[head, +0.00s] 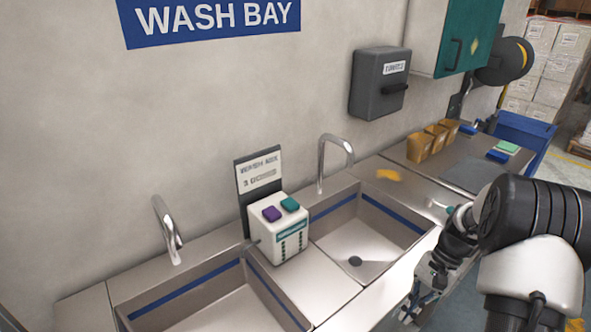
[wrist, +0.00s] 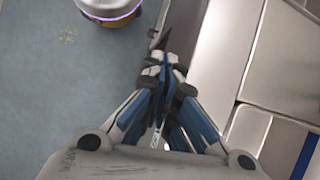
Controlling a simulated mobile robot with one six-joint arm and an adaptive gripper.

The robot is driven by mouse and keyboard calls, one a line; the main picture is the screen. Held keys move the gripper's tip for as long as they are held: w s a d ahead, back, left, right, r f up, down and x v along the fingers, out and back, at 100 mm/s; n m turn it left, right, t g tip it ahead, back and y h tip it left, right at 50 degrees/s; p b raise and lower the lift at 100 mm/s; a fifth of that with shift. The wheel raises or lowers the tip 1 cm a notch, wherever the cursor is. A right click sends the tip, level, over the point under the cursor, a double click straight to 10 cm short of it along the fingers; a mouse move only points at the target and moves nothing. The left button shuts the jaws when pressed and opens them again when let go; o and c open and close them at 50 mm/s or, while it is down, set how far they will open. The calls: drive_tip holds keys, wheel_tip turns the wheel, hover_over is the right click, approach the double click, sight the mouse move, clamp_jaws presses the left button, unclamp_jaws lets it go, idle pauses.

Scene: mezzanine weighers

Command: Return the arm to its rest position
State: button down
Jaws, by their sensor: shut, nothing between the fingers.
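My arm reaches in from the right in the head view, bent over the front of the steel counter. My gripper (head: 413,303) hangs low by the counter's front edge, right of the right sink (head: 395,212). In the wrist view my gripper (wrist: 163,62) has its blue-padded fingers drawn together, with nothing between them. There the grey floor (wrist: 60,85) lies to the left and the steel counter (wrist: 225,50) to the right.
A white dispenser box (head: 277,228) with purple and teal buttons stands between the sinks, near two curved taps (head: 335,160). Tan boxes (head: 418,148), a blue pad (head: 498,156) and a yellow patch (head: 389,175) are on the counter's far part. A blue bin (head: 525,130) stands beyond.

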drive_tip(key=s+a+r+n+t+h, duration=0.1)
drive_tip(key=s+a+r+n+h, duration=0.2)
drive_tip(key=r, duration=0.6)
drive_tip(key=s+a+r+n+t, duration=0.1)
drive_tip(key=s+a+r+t, duration=0.1)
drive_tip(key=a+r, duration=0.45)
drive_tip(key=s+a+r+n+t, duration=0.2)
drive_tip(key=s+r, duration=0.1)
drive_tip(key=s, duration=0.4)
drive_tip(key=s+a+r+n+t+h, duration=0.1)
drive_tip(key=s+a+r+n+t, duration=0.1)
drive_tip(key=s, duration=0.6)
wheel_tip(320, 180, up, 2)
drive_tip(key=shift+r+n+t+h, duration=0.3)
drive_tip(key=shift+n+t, duration=0.1)
drive_tip(key=shift+n, duration=0.2)
drive_tip(key=shift+a, duration=0.1)
